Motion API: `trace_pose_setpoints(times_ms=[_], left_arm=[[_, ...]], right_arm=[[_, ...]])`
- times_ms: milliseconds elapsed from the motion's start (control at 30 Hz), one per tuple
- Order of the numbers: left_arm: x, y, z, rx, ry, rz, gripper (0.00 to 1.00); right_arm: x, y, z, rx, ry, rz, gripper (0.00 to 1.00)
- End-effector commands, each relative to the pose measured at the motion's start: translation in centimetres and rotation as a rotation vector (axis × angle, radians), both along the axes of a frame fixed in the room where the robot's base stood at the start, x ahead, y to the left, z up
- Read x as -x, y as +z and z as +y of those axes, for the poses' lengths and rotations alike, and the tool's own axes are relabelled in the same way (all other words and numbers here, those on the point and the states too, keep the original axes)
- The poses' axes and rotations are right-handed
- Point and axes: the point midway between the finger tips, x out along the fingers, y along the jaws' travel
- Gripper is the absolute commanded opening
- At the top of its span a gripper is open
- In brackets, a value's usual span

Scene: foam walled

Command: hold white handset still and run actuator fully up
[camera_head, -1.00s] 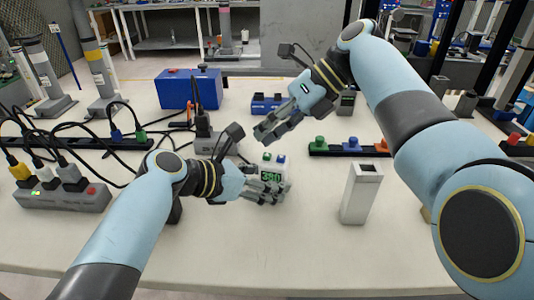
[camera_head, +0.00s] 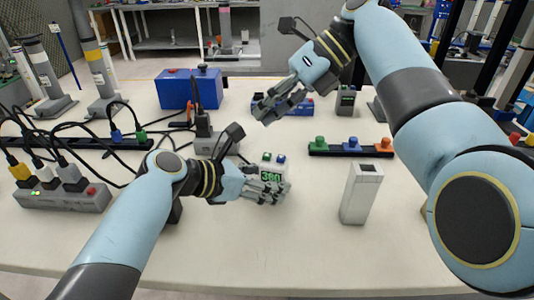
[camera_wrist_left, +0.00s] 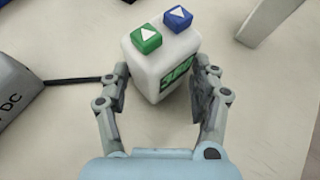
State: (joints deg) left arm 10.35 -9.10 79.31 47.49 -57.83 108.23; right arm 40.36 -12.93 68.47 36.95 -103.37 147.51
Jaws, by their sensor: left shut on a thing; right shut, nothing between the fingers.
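The white handset (camera_head: 272,168) stands upright on the pale table, with a green display reading about 380 on its front. In the left wrist view the white handset (camera_wrist_left: 160,60) has a green arrow button (camera_wrist_left: 146,39) and a blue arrow button (camera_wrist_left: 178,18) on top, both uncovered. My left gripper (camera_head: 268,186) is shut on the handset, one finger on each side of its body. My right gripper (camera_head: 264,110) is shut and empty, in the air above and behind the handset, apart from it. I cannot tell which upright device is the actuator.
A blue box (camera_head: 188,90) stands at the back left. A power strip (camera_head: 64,196) with cables lies at the left. A rail with coloured knobs (camera_head: 350,149) and a white hollow post (camera_head: 360,195) stand right of the handset. The front table is clear.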

Motion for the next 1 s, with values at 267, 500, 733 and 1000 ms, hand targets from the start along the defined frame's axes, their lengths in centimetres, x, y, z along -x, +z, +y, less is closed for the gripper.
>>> trace_pose_setpoints(times_ms=[267,500,733,1000], left_arm=[[0.0,0.0,0.0,0.0,0.0,0.001,0.77],[0.0,0.0,0.0,0.0,0.0,0.0,0.9],[0.3,0.3,0.6,-0.001,0.001,-0.002,0.9],[3.1,2.8,4.5,-0.004,0.0,-0.002,0.9]], right_arm=[[0.0,0.0,0.0,0.0,0.0,0.0,0.0],[0.0,0.0,0.0,0.0,0.0,0.0,0.0],[0.0,0.0,0.0,0.0,0.0,0.0,0.0],[0.0,0.0,0.0,0.0,0.0,0.0,0.0]])
